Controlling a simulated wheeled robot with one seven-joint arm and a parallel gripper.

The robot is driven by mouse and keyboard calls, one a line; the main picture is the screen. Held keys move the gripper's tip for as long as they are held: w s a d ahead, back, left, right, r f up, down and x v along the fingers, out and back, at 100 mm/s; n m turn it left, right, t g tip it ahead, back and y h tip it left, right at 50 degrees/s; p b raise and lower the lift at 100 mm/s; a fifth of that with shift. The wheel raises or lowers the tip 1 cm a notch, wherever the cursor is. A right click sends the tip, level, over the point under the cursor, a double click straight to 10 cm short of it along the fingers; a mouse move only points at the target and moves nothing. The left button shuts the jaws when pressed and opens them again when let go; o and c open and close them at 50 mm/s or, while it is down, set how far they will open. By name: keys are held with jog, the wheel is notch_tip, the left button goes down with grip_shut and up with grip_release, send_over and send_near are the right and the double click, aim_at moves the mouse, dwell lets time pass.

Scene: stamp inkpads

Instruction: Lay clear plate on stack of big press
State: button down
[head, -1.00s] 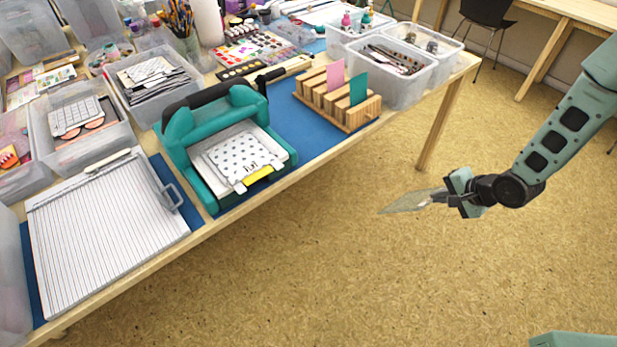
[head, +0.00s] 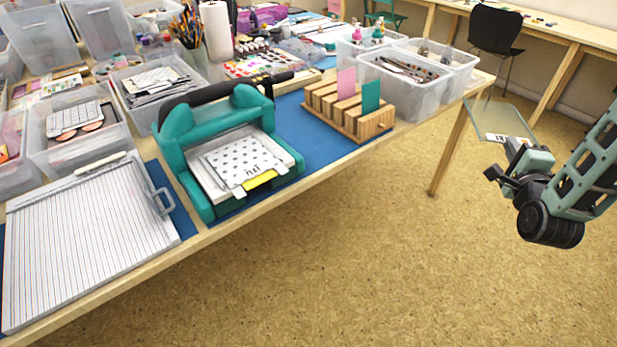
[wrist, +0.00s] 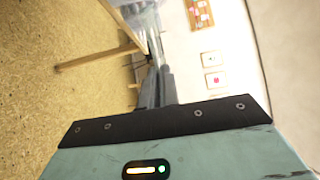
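The big press (head: 178,140) is teal with a black handle and stands on the blue mat at the table's front edge. Its stack (head: 244,165) lies on the bed: white plates topped by a dotted sheet, with a yellow strip at the front. The clear plate (head: 500,118) is held by my gripper (head: 512,146), out over the floor right of the table. It is tilted, points up and away, and is apart from the press. In the wrist view the fingers (wrist: 154,88) are close together, with the see-through plate (wrist: 145,22) beyond them.
A wooden rack (head: 345,118) with pink and green cards stands right of the press. Clear bins (head: 405,98) fill the table's right corner. A scoring board (head: 85,235) lies at left. A black chair (head: 495,40) stands behind. The floor before the table is clear.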

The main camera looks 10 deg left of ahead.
jog(key=s+a+r+n+g+y, duration=0.1)
jog(key=s+a+n+y, duration=0.25)
jog(key=a, duration=1.05)
jog(key=s+a+n+g+y, duration=0.15)
jog(key=a+y, duration=0.35)
jog(key=a, duration=0.9)
jog(key=s+a+r+n+g+y, duration=0.1)
jog(key=s+a+n+g+y, duration=0.3)
jog(key=s+a, duration=1.1)
jog(key=a+n+y, duration=0.1)
jog(key=a, duration=0.2)
jog(key=shift+a+r, duration=0.2)
jog(key=shift+r, duration=0.15)
jog(key=shift+d+f+b, duration=0.1)
jog(key=shift+b, duration=0.25)
jog(key=shift+f+b, duration=0.65)
jog(key=shift+b, duration=0.15)
jog(key=shift+f+y, duration=0.1)
jog(key=shift+y, duration=0.15)
